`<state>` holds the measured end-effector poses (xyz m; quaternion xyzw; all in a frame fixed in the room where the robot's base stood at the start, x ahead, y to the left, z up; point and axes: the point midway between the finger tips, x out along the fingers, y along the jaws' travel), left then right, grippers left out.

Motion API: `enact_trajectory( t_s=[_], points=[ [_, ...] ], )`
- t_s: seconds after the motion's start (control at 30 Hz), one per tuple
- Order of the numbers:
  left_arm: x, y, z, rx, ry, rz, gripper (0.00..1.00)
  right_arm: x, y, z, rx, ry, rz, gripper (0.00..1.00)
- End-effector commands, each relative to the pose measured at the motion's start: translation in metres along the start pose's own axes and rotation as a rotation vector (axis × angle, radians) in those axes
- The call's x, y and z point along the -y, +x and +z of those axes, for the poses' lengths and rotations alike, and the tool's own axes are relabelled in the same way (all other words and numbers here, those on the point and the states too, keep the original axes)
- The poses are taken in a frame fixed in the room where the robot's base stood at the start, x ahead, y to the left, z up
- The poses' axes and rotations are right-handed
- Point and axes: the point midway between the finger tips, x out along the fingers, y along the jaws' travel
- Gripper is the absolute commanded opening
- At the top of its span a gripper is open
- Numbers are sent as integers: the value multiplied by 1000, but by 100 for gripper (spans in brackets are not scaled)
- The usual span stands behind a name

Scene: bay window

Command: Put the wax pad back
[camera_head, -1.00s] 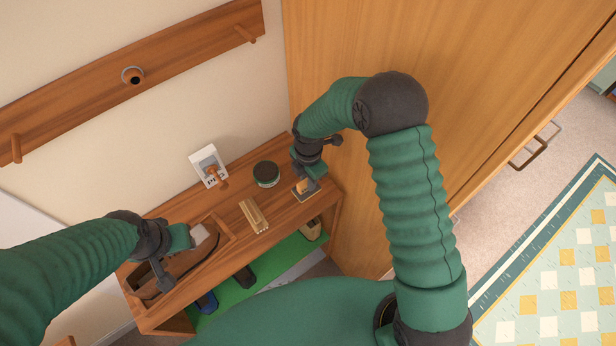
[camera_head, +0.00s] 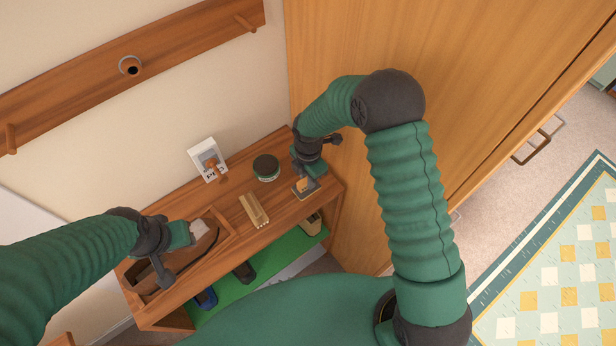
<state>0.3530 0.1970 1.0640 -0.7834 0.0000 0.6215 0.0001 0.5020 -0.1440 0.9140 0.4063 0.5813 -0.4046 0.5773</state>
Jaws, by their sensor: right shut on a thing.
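My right gripper (camera_head: 308,176) is shut on a small yellow-tan thing (camera_head: 303,184), which I take to be the wax pad. It is low over a small dark square with a pale edge (camera_head: 306,191) at the right end of the wooden bench. I cannot tell whether the pad touches that square. A round dark tin with a pale band (camera_head: 266,168) stands just left of this gripper. My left gripper (camera_head: 189,240) is at the bench's left tray, beside a brown shoe (camera_head: 203,247) and a whitish piece (camera_head: 199,228); its jaws are unclear.
A pale slatted wooden block (camera_head: 254,210) lies mid-bench. Shoes stand on the green lower shelf (camera_head: 269,267). A tall wooden cabinet (camera_head: 430,60) closes off the bench's right side.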

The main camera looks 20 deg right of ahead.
Motion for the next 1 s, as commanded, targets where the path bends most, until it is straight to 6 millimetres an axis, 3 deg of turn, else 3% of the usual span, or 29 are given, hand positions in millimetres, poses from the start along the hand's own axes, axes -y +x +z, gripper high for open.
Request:
enact_trajectory(
  t_s=[0.27, 0.3, 0.5, 0.83, 1.0],
  points=[
    [0, 2, 0, 0, 0, 0, 36, 0, 4, 0, 0, 0, 0, 0],
    [0, 2, 0, 0, 0, 0, 36, 0, 3, 0, 0, 0, 1, 24],
    [0, 2, 0, 0, 0, 0, 36, 0, 3, 0, 0, 0, 0, 46],
    [0, 2, 0, 0, 0, 0, 36, 0, -1, 0, 0, 0, 1, 46],
    [0, 6, 1, 0, 0, 0, 36, -1, -31, 1, 1, 1, 5, 46]
  ],
)
